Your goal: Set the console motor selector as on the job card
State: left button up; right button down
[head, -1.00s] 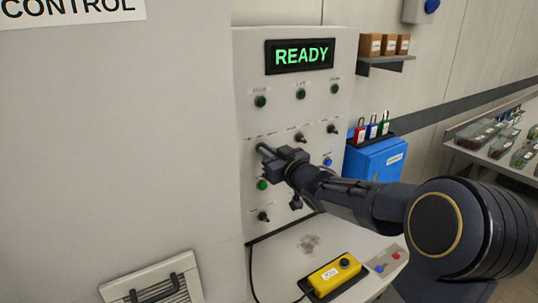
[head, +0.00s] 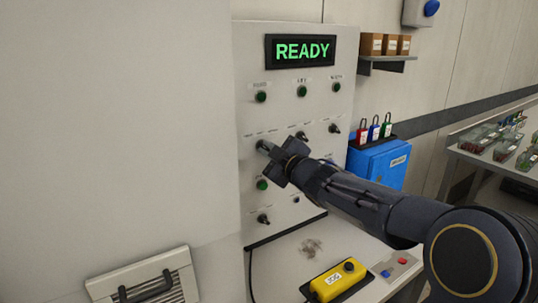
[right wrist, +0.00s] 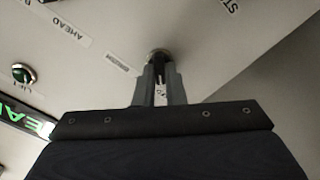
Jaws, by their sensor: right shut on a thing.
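The console panel (head: 292,225) stands upright with a lit READY display (head: 302,51). My right gripper (head: 264,147) is at the left selector of the upper selector row. In the right wrist view its two fingers (right wrist: 158,84) are closed around the selector knob (right wrist: 158,55), and labels, one reading AHEAD (right wrist: 67,33), show beside it. The fingers hide most of the knob, so I cannot read its setting. Other black selectors (head: 301,135) sit to the right and one (head: 263,219) below. I cannot make out a job card. My left gripper is not in view.
A yellow control box (head: 334,281) lies on the ledge. A blue box (head: 377,164) with padlocks stands to the right, behind my arm.

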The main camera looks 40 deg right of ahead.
jog(key=shift+n, duration=0.5)
jog(key=c, duration=1.5)
grip_release()
jog(key=s+a, duration=0.1)
jog(key=s, duration=0.6)
jog(key=shift+s+p, duration=0.35)
jog(key=shift+s, duration=0.05)
